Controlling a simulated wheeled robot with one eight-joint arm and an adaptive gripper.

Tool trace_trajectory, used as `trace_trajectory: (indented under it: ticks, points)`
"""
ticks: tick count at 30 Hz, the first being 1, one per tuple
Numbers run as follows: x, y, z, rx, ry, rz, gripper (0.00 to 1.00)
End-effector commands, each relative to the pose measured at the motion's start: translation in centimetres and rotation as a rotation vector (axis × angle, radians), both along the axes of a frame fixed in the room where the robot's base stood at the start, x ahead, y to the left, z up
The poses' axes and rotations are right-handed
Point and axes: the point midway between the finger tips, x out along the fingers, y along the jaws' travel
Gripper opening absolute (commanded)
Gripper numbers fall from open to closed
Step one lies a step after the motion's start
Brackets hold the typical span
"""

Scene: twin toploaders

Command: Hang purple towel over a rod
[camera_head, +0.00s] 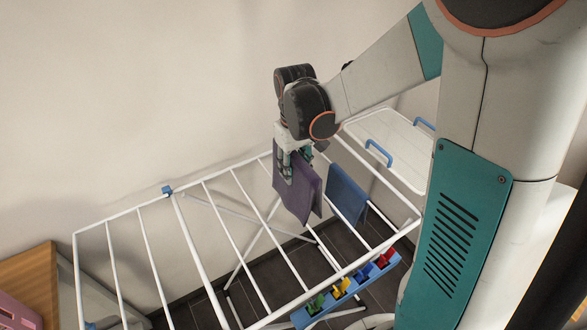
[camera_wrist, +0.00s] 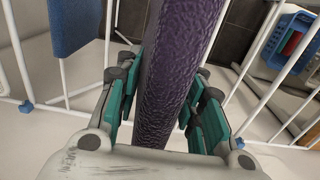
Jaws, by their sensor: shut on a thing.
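The purple towel (camera_head: 297,189) hangs folded from my gripper (camera_head: 290,160) in the head view, near the rack's far side by the wall. In the wrist view the purple towel (camera_wrist: 175,75) runs between the teal fingers of my gripper (camera_wrist: 165,115), which is shut on it. The white drying rack (camera_head: 148,262) has several parallel rods. The towel overlaps the rods in the head view; I cannot tell whether it touches one. A blue towel (camera_head: 346,192) hangs over a rod just right of the purple one.
A holder with coloured clothespins (camera_head: 341,288) sits on the rack's near rail. A white panel with blue handles (camera_head: 388,148) is at the right end. The rods left of the purple towel are bare. A wooden surface (camera_head: 28,284) stands at the far left.

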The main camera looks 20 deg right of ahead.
Motion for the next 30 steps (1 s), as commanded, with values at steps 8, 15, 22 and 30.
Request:
trace_trajectory:
  ticks: [8, 15, 22, 30]
  points:
    - [0.0, 0.0, -2.0, 0.000, 0.000, 0.000, 0.02]
    - [0.0, 0.0, -4.2, 0.000, 0.000, 0.000, 0.02]
    - [0.0, 0.0, -6.3, 0.000, 0.000, 0.000, 0.02]
    - [0.0, 0.0, -8.7, 0.000, 0.000, 0.000, 0.02]
